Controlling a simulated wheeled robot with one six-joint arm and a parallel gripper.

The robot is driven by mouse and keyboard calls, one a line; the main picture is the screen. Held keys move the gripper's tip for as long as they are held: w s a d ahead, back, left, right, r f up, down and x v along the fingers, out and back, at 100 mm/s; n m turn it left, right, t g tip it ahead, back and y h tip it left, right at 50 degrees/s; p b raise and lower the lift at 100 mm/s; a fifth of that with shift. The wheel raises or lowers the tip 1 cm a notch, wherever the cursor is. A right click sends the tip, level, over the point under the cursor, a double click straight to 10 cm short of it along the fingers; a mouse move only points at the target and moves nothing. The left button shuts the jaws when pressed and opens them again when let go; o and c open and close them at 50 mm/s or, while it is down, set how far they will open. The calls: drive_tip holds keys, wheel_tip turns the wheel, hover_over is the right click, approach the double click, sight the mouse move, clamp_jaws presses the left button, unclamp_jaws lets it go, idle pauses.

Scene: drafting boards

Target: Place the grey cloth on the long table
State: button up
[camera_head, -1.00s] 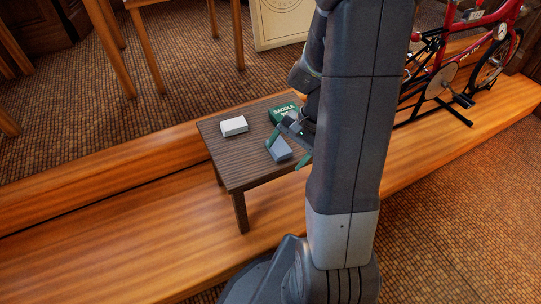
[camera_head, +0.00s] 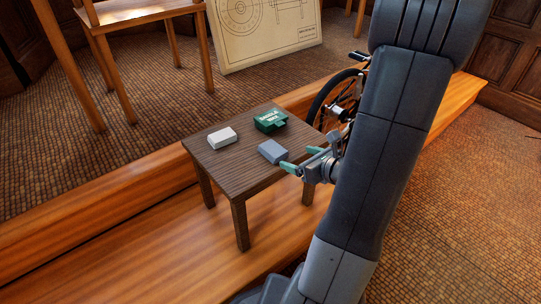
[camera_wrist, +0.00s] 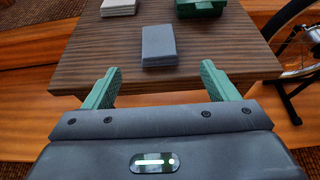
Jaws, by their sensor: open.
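The grey cloth (camera_head: 272,151) is a folded blue-grey block lying on a small dark wooden table (camera_head: 226,174), near its right edge in the head view. In the wrist view the cloth (camera_wrist: 159,46) lies ahead of my gripper (camera_wrist: 160,86), roughly centred between the fingers and apart from them. My gripper (camera_head: 302,160) has green fingertips, stands open and empty, and is at the table's right edge. No table that is clearly the long one can be made out.
A white block (camera_head: 222,138) and a green box (camera_head: 270,120) share the small table. A bicycle wheel (camera_head: 335,100) stands just behind my arm. A wooden step (camera_head: 130,245) lies under the table. A drawing board (camera_head: 265,30) and tall wooden legs (camera_head: 105,70) are behind.

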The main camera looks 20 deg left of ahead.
drive_tip(key=b, duration=0.2)
approach(271, 147)
drive_tip(key=w+a+f, duration=0.2)
drive_tip(key=shift+a+f, duration=0.15)
drive_tip(key=shift+a, duration=0.1)
drive_tip(key=shift+r+b+x, duration=0.15)
drive_tip(key=shift+b+x, duration=0.3)
drive_tip(key=shift+x, duration=1)
drive_tip(key=shift+r+b+x, duration=0.15)
drive_tip(key=shift+b+x, duration=0.3)
drive_tip(key=shift+x, duration=0.95)
drive_tip(key=shift+a, duration=0.2)
drive_tip(key=shift+c, duration=0.4)
drive_tip(key=c, duration=1)
drive_tip(key=shift+r, duration=0.15)
drive_tip(key=shift+c, duration=0.2)
